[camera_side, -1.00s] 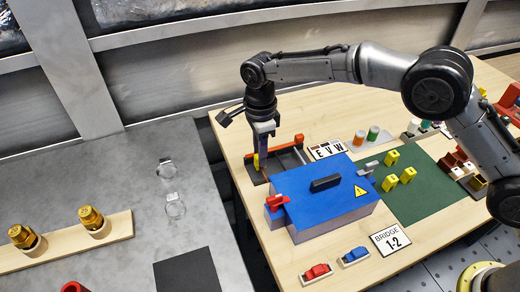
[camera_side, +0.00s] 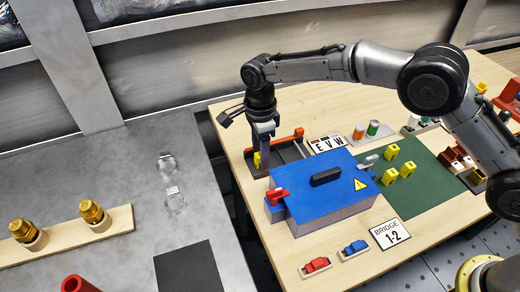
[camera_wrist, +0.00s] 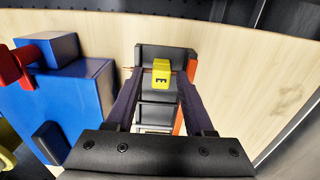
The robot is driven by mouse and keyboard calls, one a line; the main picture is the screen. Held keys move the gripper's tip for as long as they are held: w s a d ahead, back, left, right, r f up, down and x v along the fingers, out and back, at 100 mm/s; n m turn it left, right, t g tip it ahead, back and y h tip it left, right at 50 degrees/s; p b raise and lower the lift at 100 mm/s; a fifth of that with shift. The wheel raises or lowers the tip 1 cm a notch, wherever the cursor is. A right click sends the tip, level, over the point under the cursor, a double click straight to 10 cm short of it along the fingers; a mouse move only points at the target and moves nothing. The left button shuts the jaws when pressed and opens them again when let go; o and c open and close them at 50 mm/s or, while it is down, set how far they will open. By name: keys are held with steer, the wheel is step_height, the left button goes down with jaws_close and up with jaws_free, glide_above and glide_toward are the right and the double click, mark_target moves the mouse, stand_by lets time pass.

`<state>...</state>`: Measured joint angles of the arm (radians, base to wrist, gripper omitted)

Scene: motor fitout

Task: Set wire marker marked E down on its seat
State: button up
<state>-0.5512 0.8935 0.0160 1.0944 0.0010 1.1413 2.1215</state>
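The yellow wire marker marked E (camera_wrist: 161,75) sits at the far end of a dark slotted holder (camera_wrist: 146,52), its letter facing the wrist camera. In the side view the marker (camera_side: 257,160) shows as a small yellow patch beside the fingers. My gripper (camera_wrist: 160,80) is over that end of the holder with one finger on each side of the marker. The wrist view shows gaps between the marker and both fingers, so the gripper is open. The marker's underside is hidden, so I cannot tell how fully it is seated.
A blue box (camera_side: 342,205) with a red lever (camera_side: 277,195) stands close beside the holder. An orange-red bar (camera_side: 290,139) runs along the holder's far side. An E V W label (camera_side: 327,144) lies behind the box. Several yellow markers (camera_side: 389,177) stand on a green mat (camera_side: 424,190).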

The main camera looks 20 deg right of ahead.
steer(key=shift+w+r, duration=0.15)
steer(key=shift+r, duration=0.35)
step_height(320, 180, up, 13)
steer(key=shift+f, duration=0.1)
stand_by(0.5)
